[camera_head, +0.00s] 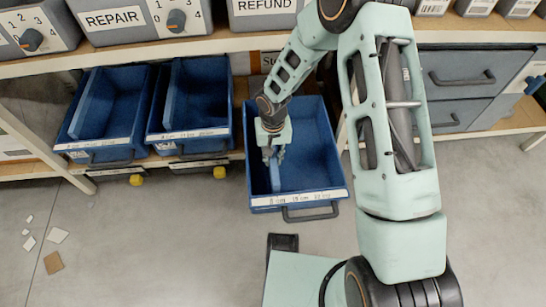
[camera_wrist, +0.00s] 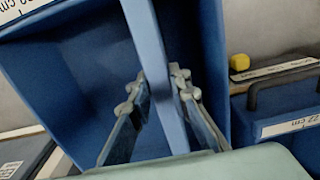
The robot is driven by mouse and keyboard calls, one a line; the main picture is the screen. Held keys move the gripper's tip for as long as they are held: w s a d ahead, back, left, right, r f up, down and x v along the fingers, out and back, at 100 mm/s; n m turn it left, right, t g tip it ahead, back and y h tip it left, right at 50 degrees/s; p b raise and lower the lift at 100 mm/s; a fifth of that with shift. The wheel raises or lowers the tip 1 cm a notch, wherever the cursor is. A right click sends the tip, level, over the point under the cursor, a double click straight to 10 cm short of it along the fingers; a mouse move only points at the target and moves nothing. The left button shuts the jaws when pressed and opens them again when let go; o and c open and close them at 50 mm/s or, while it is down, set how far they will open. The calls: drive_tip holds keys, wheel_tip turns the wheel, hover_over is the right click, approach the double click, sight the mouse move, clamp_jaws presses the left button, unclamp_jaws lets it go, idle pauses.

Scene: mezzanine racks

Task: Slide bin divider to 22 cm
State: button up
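The blue bin (camera_head: 316,140) in the middle is pulled out from the shelf, with a white scale strip (camera_head: 300,198) along its front rim. The strip's figures are small; 8 cm, 15 cm and 22 cm seem to run left to right. The upright blue bin divider (camera_head: 275,179) stands in the bin's left half, its front end between the 8 and 15 marks. My gripper (camera_head: 273,155) is over the divider from above. In the wrist view, its fingertips (camera_wrist: 159,84) are on both sides of the divider (camera_wrist: 152,50) and appear to touch it.
Two more blue bins (camera_head: 104,105) (camera_head: 190,97) stand on the shelf at left. Grey drawers (camera_head: 455,85) are at right. Boxes marked REPAIR (camera_head: 112,20) and REFUND (camera_head: 265,6) sit on the upper shelf. Scraps (camera_head: 54,263) lie on the floor at left.

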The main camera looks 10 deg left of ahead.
clamp_jaws()
drive_tip(key=w+d+p, duration=0.2)
drive_tip(key=w+d, duration=0.1)
drive_tip(key=d, duration=1.1)
drive_tip(key=shift+w, duration=0.35)
drive_tip(key=shift+d, duration=0.1)
drive_tip(key=o, duration=0.7)
unclamp_jaws()
drive_tip(key=shift+c, duration=0.2)
drive_tip(key=shift+r, duration=0.1)
